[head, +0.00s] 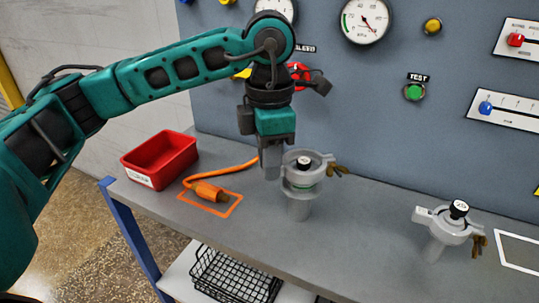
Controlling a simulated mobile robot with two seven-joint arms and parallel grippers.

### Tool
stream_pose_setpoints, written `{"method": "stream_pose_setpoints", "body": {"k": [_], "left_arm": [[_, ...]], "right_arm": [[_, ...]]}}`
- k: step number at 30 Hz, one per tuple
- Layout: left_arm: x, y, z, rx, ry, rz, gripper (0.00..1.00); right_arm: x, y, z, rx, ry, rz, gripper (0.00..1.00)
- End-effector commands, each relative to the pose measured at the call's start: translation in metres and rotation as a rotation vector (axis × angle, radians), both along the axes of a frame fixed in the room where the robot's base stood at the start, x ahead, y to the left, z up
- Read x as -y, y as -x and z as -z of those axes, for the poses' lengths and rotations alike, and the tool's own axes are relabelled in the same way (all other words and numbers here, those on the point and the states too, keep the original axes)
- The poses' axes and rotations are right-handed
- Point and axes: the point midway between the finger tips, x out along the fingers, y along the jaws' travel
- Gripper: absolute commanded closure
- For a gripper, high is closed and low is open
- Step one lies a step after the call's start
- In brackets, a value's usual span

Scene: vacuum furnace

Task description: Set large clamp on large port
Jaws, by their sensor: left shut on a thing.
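The large clamp (294,156) is a grey ring with a brass wing nut at its right side. My left gripper (271,168) points down and is shut on the clamp's left side. The clamp is level over the large port (299,207), a grey upright pipe with a flange. A black-topped plug (303,162) with a white label shows in the middle of the clamp. Part of the flange shows below the clamp, so the clamp looks slightly above it; whether they touch, I cannot tell. My right gripper is not in view.
A second, smaller port with a grey clamp (434,221) and a plug marked 25 stands at the right. A red bin (160,158) and an orange connector (207,191) with its cable lie to the left. The gauge panel (340,110) rises behind the bench.

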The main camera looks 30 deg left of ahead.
Motion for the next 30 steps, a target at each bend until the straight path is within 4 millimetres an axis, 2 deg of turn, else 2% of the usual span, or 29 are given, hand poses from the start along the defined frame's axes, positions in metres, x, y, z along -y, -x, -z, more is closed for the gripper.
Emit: {"method": "stream_pose_setpoints", "body": {"k": [15,30], "left_arm": [[0.000,0.000,0.027,0.001,-0.001,0.000,1.00],[0.000,0.000,0.031,0.000,0.000,0.001,1.00]], "right_arm": [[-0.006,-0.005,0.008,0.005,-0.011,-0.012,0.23],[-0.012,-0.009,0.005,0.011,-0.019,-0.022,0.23]]}}
